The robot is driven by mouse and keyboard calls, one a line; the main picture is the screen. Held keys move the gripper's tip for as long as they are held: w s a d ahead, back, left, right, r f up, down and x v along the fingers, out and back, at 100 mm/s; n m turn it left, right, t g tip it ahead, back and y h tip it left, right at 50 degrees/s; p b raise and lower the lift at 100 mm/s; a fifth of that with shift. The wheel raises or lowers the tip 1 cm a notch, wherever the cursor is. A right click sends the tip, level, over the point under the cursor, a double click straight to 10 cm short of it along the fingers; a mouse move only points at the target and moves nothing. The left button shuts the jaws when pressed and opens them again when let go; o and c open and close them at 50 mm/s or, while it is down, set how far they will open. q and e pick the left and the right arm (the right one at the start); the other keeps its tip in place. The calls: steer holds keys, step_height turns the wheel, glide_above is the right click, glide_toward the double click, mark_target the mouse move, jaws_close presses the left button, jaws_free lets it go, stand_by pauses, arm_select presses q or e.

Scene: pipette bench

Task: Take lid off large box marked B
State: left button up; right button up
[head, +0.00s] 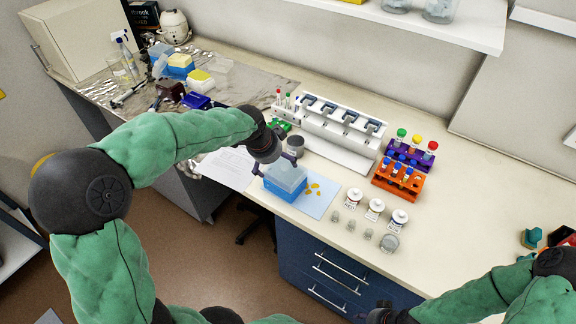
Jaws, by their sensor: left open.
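A large blue box (283,192) with a translucent bluish lid (287,176) sits on a pale blue mat (318,205) near the bench's front edge. The lid is on the box; no letter B can be read from here. My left gripper (275,164) is open at the back left side of the lid, its fingers partly hidden by its own body. I cannot tell whether it touches the lid. My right gripper (376,316) is low at the bottom edge, away from the box, and its fingers are unclear.
Small yellow pieces (312,189) lie right of the box. A pipette stand (340,135) is behind it, and an orange tube rack (398,184) and white-capped jars (375,209) stand to the right. A paper sheet (227,168) lies left.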

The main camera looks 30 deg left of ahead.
arm_select(q)
glide_above(286, 174)
steer(key=s, duration=0.2)
steer(key=f, duration=0.3)
steer(key=f+b, duration=0.1)
steer(key=f, duration=0.1)
steer(key=shift+s+a, duration=0.2)
steer(key=shift+a, duration=0.15)
steer(key=shift+w+d+f, duration=0.15)
steer(key=shift+f, duration=0.3)
steer(key=b+x, duration=0.1)
steer(key=x, duration=0.3)
steer(key=shift+w, duration=0.2)
steer(key=shift+s+d+r, duration=0.1)
steer(key=c, duration=1)
steer(key=shift+c, duration=0.3)
